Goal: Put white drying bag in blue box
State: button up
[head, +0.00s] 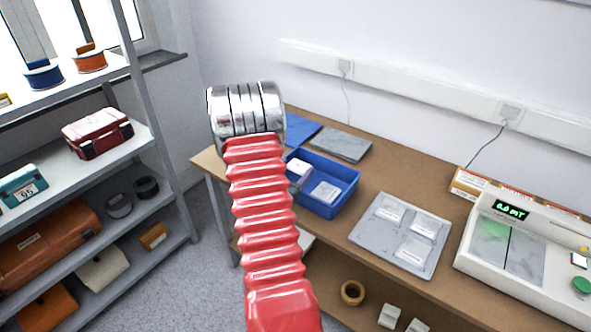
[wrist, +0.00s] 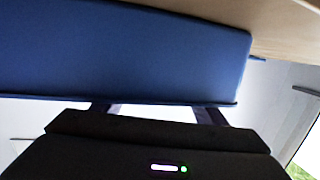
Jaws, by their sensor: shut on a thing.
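The blue box (head: 345,205) stands on the wooden bench, just right of my red arm in the head view. One white drying bag (head: 325,192) lies flat inside it. Another white drying bag (head: 300,169) shows higher at the box's left end, partly hidden by my arm; it appears to be the one in my jaws. In the wrist view, the blue box's outer wall (wrist: 120,55) fills the top. My gripper (wrist: 158,110) reaches behind its rim, so the fingertips and what they hold are hidden there. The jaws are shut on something.
A grey tray (head: 377,238) with white bags (head: 415,250) lies right of the box. A scale (head: 530,250) stands at the far right. A grey slab (head: 341,143) and a blue sheet (head: 300,129) lie behind the box. Shelves (head: 150,140) stand left.

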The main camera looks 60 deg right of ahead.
jog(key=shift+f, duration=0.4)
jog(key=o, duration=0.8)
jog(key=shift+s+a+f, duration=0.1)
jog(key=shift+f, duration=0.05)
jog(key=shift+r, duration=0.65)
jog(key=a, duration=0.4)
jog(key=a+r, duration=0.1)
jog(key=a, duration=0.2)
jog(key=a+r, duration=0.1)
jog(key=a, duration=0.3)
jog(key=shift+s+a+r, duration=0.1)
jog(key=shift+a, duration=0.25)
